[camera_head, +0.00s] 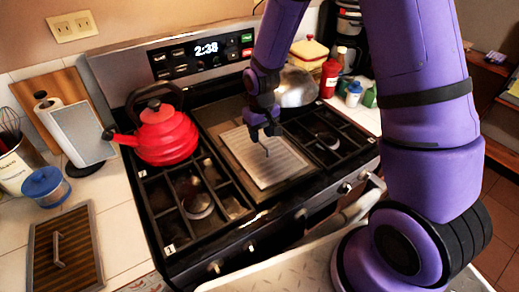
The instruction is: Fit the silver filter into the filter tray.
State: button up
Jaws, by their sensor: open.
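A pale silver ribbed panel (255,162), which looks like the silver filter, lies at the middle of the stove top. It lies over a dark rectangular recess (284,191) between the burner grates, which may be the filter tray. I cannot tell whether the panel is seated in it or rests on its edges. My gripper (266,145) points down over the panel's upper right part, open, with its dark fingers close to the ribbed surface. Contact with the panel cannot be made out. My gripper and wrist hide part of the panel's far edge.
A red kettle (165,135) stands on the left back burner. A silver domed lid (296,88) sits behind my gripper at the right. Bottles stand at the back right.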

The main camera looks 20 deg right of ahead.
aim_at(261, 141)
notch_tip(261, 141, down, 4)
jog(key=shift+f, duration=0.1)
jog(key=shift+c, duration=0.2)
grip_shut()
notch_tip(261, 141, up, 10)
dwell(0.6)
